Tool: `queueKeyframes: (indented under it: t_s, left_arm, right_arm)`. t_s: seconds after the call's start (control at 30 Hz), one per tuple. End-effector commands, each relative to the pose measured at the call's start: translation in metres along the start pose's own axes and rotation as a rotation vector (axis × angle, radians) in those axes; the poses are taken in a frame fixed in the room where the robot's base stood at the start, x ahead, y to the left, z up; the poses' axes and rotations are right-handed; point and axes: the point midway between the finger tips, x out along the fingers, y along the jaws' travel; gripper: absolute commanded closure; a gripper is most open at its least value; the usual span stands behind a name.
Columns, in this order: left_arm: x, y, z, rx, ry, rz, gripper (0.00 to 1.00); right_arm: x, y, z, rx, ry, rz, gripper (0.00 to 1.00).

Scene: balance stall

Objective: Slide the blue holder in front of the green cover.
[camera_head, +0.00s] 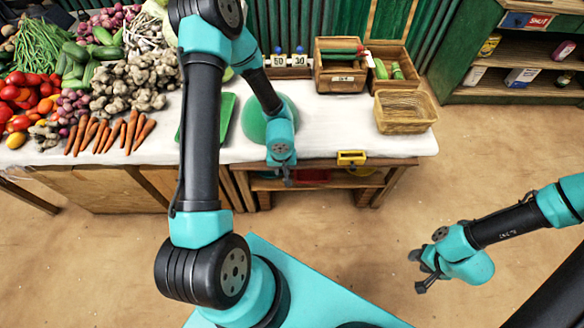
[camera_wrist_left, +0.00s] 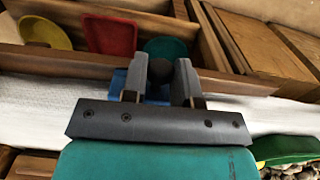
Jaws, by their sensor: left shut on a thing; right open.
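The blue holder (camera_wrist_left: 118,84) shows in the left wrist view at the table's front edge, partly hidden by my fingers. My left gripper (camera_wrist_left: 160,85) is shut on it; a dark round part shows between the fingers. The green cover (camera_wrist_left: 165,48) is just beyond the fingers, inside the compartment under the table edge, and partly hidden by them. The holder lies near it, reaching a little to its left. In the head view my left gripper (camera_head: 285,178) is at the table's front edge and hides the holder. My right gripper (camera_head: 425,270) is open and empty, above the floor.
A red cover (camera_wrist_left: 110,33) and a yellow cover (camera_wrist_left: 45,32) lie left of the green one in the left wrist view. A yellow holder (camera_head: 352,157) sits along the table edge to the right. A wicker basket (camera_head: 405,110) and wooden crate (camera_head: 340,72) stand behind.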

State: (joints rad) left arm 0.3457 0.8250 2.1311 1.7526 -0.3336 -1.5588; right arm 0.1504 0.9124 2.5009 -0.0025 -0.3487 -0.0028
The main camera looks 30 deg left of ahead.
Motion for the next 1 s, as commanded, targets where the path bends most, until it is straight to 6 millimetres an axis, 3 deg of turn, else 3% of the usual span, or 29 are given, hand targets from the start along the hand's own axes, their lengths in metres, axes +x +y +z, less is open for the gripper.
queueKeyframes:
  t_s: [0.1,0.23,0.6,0.63,0.87,1.0]
  left_arm:
    - [0.000,-0.024,-0.001,-0.004,0.001,-0.001,1.00]
    - [0.000,-0.041,0.000,-0.001,0.001,-0.002,1.00]
    - [0.000,-0.046,0.000,0.002,0.001,-0.001,1.00]
    - [0.000,-0.045,0.000,0.002,0.001,-0.001,0.71]
    - [0.000,-0.045,0.000,0.001,0.001,-0.001,0.49]
    - [0.000,-0.045,0.000,0.001,0.000,-0.001,0.49]
  right_arm:
    - [0.000,0.000,0.000,0.000,0.000,0.000,0.57]
    - [0.000,0.000,0.000,0.000,0.000,0.000,0.57]
    - [0.000,0.000,0.000,0.000,0.000,0.000,0.57]
    - [0.000,0.000,0.000,0.000,0.000,0.000,0.57]
    - [0.000,0.000,0.000,0.000,0.000,0.000,0.57]
    - [0.000,0.000,0.000,0.000,0.000,0.000,0.57]
